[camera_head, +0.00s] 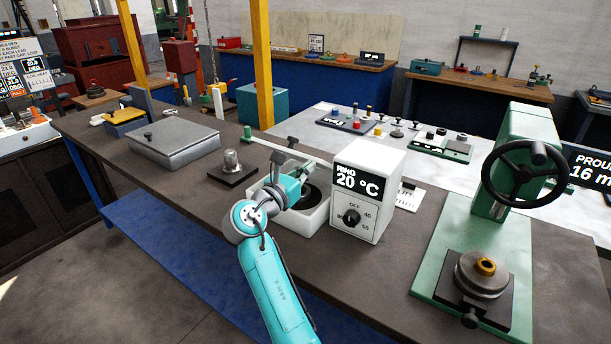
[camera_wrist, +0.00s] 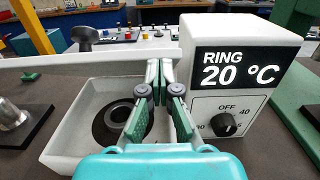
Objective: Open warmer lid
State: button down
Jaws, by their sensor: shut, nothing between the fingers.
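The white warmer (camera_head: 367,190) stands mid-bench. Its face reads RING 20 °C above a dial (camera_head: 351,218) with OFF, 40 and 55 marks. Left of it is its white open-topped well (camera_wrist: 62,150), with a dark ring (camera_wrist: 118,118) showing inside. A long pale bar (camera_wrist: 60,63) runs behind the well, with a black knob (camera_wrist: 85,36) near it; I cannot tell whether this is the lid seen edge-on. My gripper (camera_wrist: 161,88) is shut and empty above the well, beside the warmer's face. In the head view my gripper (camera_head: 300,180) partly hides the well.
A grey lidded box (camera_head: 175,145) and a dark block with a metal cylinder (camera_head: 232,170) stand to the left. A green press with a handwheel (camera_head: 520,175) stands to the right. Small parts trays (camera_head: 440,145) lie behind. Bare bench (camera_head: 200,215) shows at front left.

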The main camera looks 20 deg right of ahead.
jog(key=shift+w+d+r+g+y, duration=0.15)
jog(key=shift+d+r+g+y, duration=0.1)
jog(key=shift+r, duration=0.2)
jog(key=shift+w+d+r+g+y, duration=0.15)
jog(key=shift+d+r+y, duration=0.1)
jog(key=shift+r, duration=0.2)
jog(key=w+d+r, duration=0.1)
jog(key=r, duration=0.1)
jog(key=w+d+r, duration=0.1)
jog(key=d+r, duration=0.1)
jog(key=w+d+r, duration=0.1)
jog(key=shift+w+d+r, duration=0.25)
jog(key=shift+d+r, duration=0.15)
jog(key=shift+w+d+r, duration=0.4)
jog(key=shift+d, duration=0.1)
jog(key=shift+f, duration=0.1)
